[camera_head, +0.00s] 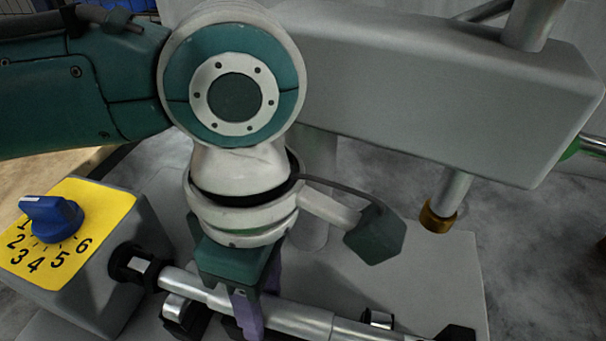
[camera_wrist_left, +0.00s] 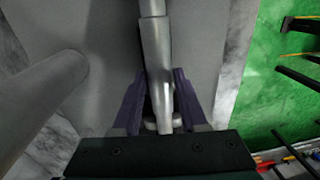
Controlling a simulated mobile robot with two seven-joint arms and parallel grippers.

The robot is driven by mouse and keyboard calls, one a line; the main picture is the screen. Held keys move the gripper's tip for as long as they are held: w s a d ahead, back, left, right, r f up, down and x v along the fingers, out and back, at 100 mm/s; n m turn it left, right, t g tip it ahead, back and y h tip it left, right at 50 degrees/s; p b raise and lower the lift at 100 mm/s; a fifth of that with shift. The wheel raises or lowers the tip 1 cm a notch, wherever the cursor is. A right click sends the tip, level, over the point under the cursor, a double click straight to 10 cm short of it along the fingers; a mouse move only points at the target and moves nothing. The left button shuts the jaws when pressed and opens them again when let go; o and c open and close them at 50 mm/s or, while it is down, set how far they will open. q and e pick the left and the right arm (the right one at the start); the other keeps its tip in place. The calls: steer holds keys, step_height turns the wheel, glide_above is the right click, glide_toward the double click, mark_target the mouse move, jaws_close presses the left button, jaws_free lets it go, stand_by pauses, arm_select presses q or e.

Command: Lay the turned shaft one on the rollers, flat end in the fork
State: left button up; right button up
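The turned shaft (camera_head: 302,320) is a stepped, shiny metal bar that slopes down to the right in the head view. In the left wrist view the shaft (camera_wrist_left: 157,55) runs lengthwise between two purple fingers. My left gripper (camera_head: 254,305) points down over the shaft, its fingers close on either side and seemingly shut on it. In the left wrist view the left gripper (camera_wrist_left: 160,92) straddles it. The shaft's left end is at the black fork (camera_head: 130,267). Rollers (camera_head: 183,312) show close beside the shaft; contact with them cannot be told. My right gripper is out of view.
A grey box with a yellow dial plate and blue knob (camera_head: 50,218) stands left of the fork. A large grey machine housing (camera_head: 430,85) fills the upper right. A brass-tipped post (camera_head: 438,215) hangs below it. A green surface (camera_wrist_left: 265,95) lies right in the wrist view.

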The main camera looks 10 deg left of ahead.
arm_select(q)
jaws_close()
steer(key=shift+d+r, duration=0.1)
stand_by(0.8)
